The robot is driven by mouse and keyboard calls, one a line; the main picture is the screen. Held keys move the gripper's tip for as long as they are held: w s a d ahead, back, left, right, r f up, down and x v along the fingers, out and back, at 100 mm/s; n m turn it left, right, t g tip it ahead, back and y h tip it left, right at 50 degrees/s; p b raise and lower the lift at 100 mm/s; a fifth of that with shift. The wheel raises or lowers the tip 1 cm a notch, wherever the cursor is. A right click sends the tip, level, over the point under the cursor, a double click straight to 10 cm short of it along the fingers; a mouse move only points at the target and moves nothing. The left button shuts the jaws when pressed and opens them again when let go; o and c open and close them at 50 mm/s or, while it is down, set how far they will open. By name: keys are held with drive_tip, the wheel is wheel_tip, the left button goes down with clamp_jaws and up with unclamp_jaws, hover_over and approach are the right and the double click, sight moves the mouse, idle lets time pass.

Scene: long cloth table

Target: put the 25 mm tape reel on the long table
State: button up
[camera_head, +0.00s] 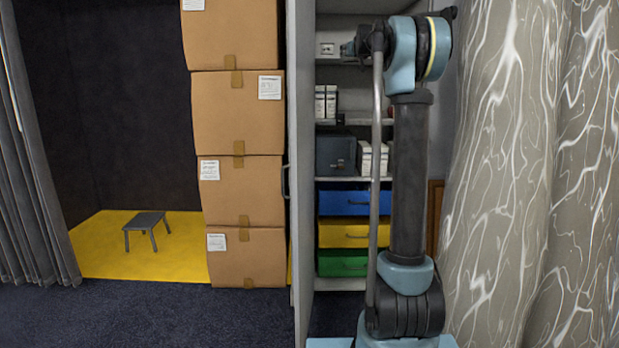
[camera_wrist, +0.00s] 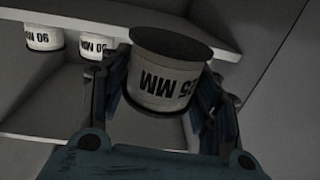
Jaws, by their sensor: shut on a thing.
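The 25 mm tape reel (camera_wrist: 160,78) is a short white drum with a dark end face and an upside-down "25 MM" label in the wrist view. My gripper (camera_wrist: 165,88) has its dark blue fingers on both sides of the reel and is shut on it. In the head view my arm stands upright in front of the open cabinet, and its upper end is turned toward the upper shelves. The fingers and the reel cannot be made out there. I see no long table in either view.
The cabinet (camera_head: 304,170) holds boxes and coloured drawers (camera_head: 343,235). Stacked cartons (camera_head: 238,110) stand left of it; a patterned curtain (camera_head: 510,150) hangs right.

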drive_tip(key=s+f, duration=0.2)
drive_tip(key=f, duration=1.6)
drive_tip(key=s+f+h, duration=0.1)
drive_tip(key=s+f, duration=0.2)
drive_tip(key=f, duration=1.6)
drive_tip(key=s+f+m, duration=0.1)
drive_tip(key=s+f, duration=0.1)
drive_tip(key=f, duration=1.7)
drive_tip(key=shift+s+f+h, duration=0.15)
drive_tip(key=shift+h, duration=0.15)
drive_tip(key=shift+a, duration=0.1)
